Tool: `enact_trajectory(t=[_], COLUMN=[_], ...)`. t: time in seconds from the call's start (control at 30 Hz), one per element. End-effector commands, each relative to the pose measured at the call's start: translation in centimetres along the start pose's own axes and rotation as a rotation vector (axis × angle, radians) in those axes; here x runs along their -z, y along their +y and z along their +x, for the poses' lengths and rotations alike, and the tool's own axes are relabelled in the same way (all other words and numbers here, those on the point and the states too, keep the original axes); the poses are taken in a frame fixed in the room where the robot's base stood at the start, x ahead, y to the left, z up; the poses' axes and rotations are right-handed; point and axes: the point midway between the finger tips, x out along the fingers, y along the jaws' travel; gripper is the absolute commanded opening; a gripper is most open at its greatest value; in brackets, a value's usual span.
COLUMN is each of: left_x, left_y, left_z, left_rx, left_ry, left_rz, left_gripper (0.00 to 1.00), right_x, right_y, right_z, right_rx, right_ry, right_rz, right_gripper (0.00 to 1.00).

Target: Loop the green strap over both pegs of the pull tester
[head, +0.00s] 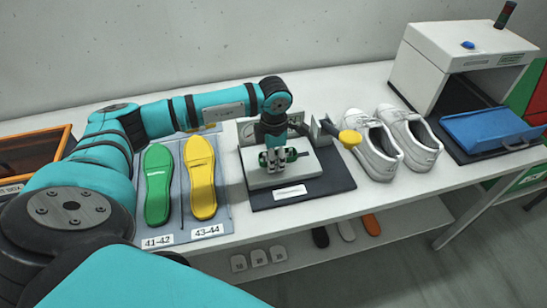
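The pull tester (262,180) is a pale block on a dark base plate in the middle of the bench, with a yellow-ended lever at its right. My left gripper (277,160) points down over the tester's block, its fingers low and close to the top. The green strap (291,154) shows as small green and dark parts on both sides of the fingers. The fingers hide the middle of the strap and the pegs. I cannot tell whether the fingers grip the strap or whether it is around a peg. My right gripper is not in view.
A green insole (158,185) and a yellow insole (200,178) lie on a grey-blue mat left of the tester. White shoes (378,150) stand at its right. A white box machine (440,65) and a blue tray (488,130) are farther right. An orange-rimmed tray (68,140) is far left.

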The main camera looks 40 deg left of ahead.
Motion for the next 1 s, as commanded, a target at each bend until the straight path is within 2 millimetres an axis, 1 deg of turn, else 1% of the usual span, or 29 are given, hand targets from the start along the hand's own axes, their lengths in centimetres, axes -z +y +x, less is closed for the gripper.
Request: enact_trajectory(t=[0.13, 0.27, 0.6, 0.7, 0.83, 1.0], left_x=[0.0, -0.1, -0.1, -0.1, 0.0, 0.0], left_y=[0.0, 0.1, 0.1, 0.1, 0.0, 0.0], left_z=[-0.2, -1.7, -8.7, -10.3, -11.5, -12.0], left_rx=[-0.001, -0.002, -0.003, -0.001, -0.001, 0.001], left_ry=[0.0, -0.003, -0.003, -0.003, -0.001, 0.001], left_rz=[0.0, 0.0, 0.0, 0.0, 0.0, 0.0], left_gripper=[0.33, 0.33, 0.33, 0.33, 0.33, 0.33], right_x=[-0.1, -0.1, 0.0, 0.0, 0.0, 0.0], right_y=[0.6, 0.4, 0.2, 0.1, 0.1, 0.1], right_z=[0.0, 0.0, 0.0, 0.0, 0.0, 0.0], right_rx=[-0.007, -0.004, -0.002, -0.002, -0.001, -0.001], right_ry=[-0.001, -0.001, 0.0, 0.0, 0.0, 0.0], right_rz=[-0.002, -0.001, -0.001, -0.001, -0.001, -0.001], right_gripper=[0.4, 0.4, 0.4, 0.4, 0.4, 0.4])
